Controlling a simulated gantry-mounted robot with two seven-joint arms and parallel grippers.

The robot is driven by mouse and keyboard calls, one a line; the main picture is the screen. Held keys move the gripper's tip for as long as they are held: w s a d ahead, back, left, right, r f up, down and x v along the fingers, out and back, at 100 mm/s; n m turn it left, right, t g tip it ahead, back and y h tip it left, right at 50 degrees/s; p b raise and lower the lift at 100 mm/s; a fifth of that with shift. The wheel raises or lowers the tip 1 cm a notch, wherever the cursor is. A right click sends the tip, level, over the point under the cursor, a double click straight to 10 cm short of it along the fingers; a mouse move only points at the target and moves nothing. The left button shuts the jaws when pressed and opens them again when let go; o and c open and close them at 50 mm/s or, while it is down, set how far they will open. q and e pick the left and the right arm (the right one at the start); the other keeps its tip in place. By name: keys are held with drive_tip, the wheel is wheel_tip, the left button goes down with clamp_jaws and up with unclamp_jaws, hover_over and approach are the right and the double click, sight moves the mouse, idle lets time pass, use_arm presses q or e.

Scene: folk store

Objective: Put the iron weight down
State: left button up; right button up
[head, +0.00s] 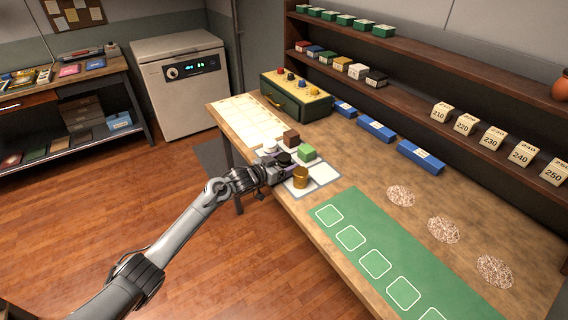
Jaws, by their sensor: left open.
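My left gripper (284,169) is open at the near edge of the workbench (364,145), low over the pale tiles. A small dark round piece (284,158), possibly the iron weight, shows right beside the gripper; I cannot tell whether they touch. A gold cylinder (301,176) stands upright on a grey-edged mat (323,173) just right of the gripper. A green block (307,152), a brown block (291,137) and a silvery piece (270,146) stand on pale tiles behind it. The fingers are small and partly hidden by the wrist. My right gripper is out of view.
A green box with coloured knobs (296,98) and blue boxes (376,129) line the back of the bench. A green mat with white squares (363,250) and speckled round patches (443,230) lie to the right. Shelves (420,92) stand behind.

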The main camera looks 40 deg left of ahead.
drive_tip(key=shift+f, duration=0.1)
use_arm(q)
drive_tip(key=shift+f+b, duration=0.2)
drive_tip(key=shift+b, duration=0.4)
use_arm(e)
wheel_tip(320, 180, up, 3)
drive_tip(key=p, duration=0.3)
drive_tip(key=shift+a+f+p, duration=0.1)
drive_tip(key=shift+p, duration=0.25)
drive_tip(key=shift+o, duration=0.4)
use_arm(q)
drive_tip(key=v, duration=1.1)
drive_tip(key=shift+r, duration=0.25)
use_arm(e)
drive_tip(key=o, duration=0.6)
use_arm(q)
drive_tip(key=shift+w+a, duration=0.1)
drive_tip(key=shift+a, duration=0.05)
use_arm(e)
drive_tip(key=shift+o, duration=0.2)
